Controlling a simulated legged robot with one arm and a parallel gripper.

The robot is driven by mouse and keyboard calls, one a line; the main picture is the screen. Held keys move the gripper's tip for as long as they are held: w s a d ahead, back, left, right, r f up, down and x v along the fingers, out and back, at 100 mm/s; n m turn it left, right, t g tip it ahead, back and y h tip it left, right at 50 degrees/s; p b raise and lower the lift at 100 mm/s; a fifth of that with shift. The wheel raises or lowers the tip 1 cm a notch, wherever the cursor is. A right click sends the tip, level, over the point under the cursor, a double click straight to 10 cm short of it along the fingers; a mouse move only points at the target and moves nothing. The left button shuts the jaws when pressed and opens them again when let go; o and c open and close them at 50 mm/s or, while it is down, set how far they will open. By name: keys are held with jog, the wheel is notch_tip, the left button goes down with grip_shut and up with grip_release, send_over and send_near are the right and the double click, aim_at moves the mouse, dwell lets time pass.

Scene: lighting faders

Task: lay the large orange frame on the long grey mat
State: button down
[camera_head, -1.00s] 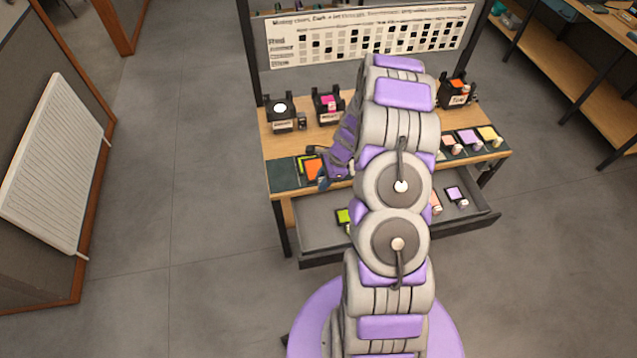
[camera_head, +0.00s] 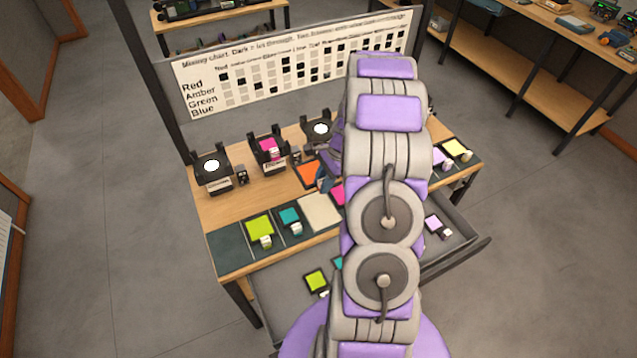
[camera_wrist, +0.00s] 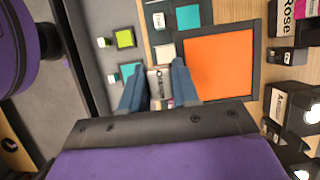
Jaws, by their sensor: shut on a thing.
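The large orange frame (camera_head: 308,174) is a flat orange square with a dark border. It also fills much of the wrist view (camera_wrist: 222,68). My gripper (camera_wrist: 160,88) is shut on the pale labelled tab at the frame's edge. In the head view my gripper (camera_head: 325,180) is beside the orange frame, partly hidden by my arm. The frame appears over the wooden top, between the stands and the front row of frames. A long dark grey mat (camera_head: 230,246) runs along the table's front. Its left end is bare; my arm hides part of it.
Lime (camera_head: 259,226), teal (camera_head: 290,217) and pale (camera_head: 321,209) squares lie along the front strip. Black stands (camera_head: 213,172) line the back, one holding a pink frame (camera_head: 270,146). An open drawer (camera_head: 285,285) below holds smaller frames. A chart board (camera_head: 290,65) rises behind.

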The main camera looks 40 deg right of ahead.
jog(key=f+b, duration=0.1)
jog(key=f, duration=0.4)
jog(key=f+b, duration=0.1)
jog(key=f, duration=0.3)
jog(key=d+f+b, duration=0.1)
jog(key=f+b, duration=0.1)
jog(key=f, duration=0.3)
jog(key=shift+f, duration=0.35)
jog(key=shift+d+f, duration=0.2)
jog(key=shift+f, duration=0.5)
jog(key=shift+d+f, duration=0.45)
jog(key=shift+f, duration=0.1)
jog(key=shift+a+r, duration=0.1)
jog(key=shift+a, duration=0.4)
